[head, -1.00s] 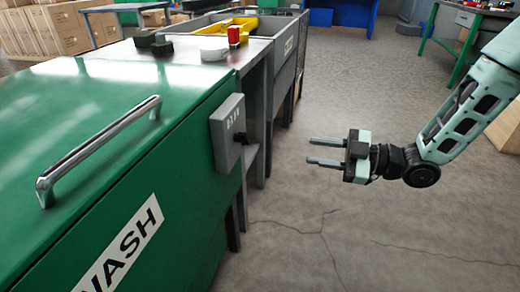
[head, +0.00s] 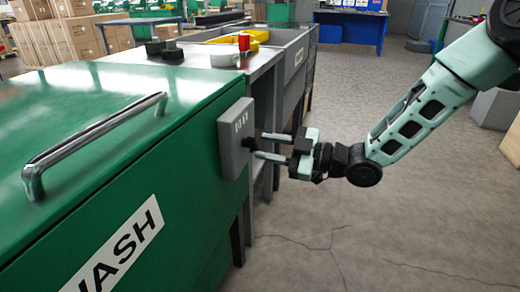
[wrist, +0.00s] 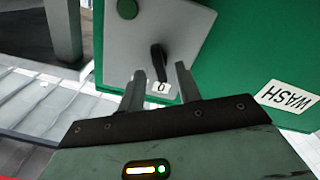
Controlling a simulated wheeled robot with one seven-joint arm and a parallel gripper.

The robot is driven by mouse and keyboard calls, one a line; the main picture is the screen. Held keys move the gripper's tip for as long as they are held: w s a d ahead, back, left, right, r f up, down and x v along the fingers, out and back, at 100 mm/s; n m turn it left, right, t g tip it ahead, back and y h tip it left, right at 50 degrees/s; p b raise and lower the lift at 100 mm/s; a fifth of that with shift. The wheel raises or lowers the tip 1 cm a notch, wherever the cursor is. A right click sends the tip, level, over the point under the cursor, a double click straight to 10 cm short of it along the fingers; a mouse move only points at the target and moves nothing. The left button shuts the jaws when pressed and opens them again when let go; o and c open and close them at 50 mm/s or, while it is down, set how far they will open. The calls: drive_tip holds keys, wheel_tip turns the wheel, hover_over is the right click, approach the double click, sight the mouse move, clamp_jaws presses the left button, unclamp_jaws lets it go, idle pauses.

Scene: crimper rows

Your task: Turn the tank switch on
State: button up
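The tank is a green box with a WASH label (head: 122,247), and its green side also shows in the wrist view (wrist: 245,50). A grey switch box (head: 235,138) is fixed to its side. In the wrist view the switch box plate (wrist: 185,25) carries a black lever (wrist: 158,58) pointing at a "0" label (wrist: 161,88), and a green round part (wrist: 127,8). My gripper (head: 262,145) is open, its fingertips close to the box. In the wrist view the lever lies between the two fingertips in the picture; contact cannot be told.
A chrome handle (head: 95,145) is on the tank's top.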

drive_tip(key=shift+x, duration=1.3)
clamp_jaws()
drive_tip(key=shift+r, duration=0.1)
drive_tip(key=shift+d+m+p, duration=0.1)
drive_tip(key=shift+m+p, duration=5.4)
drive_tip(key=shift+m, duration=0.5)
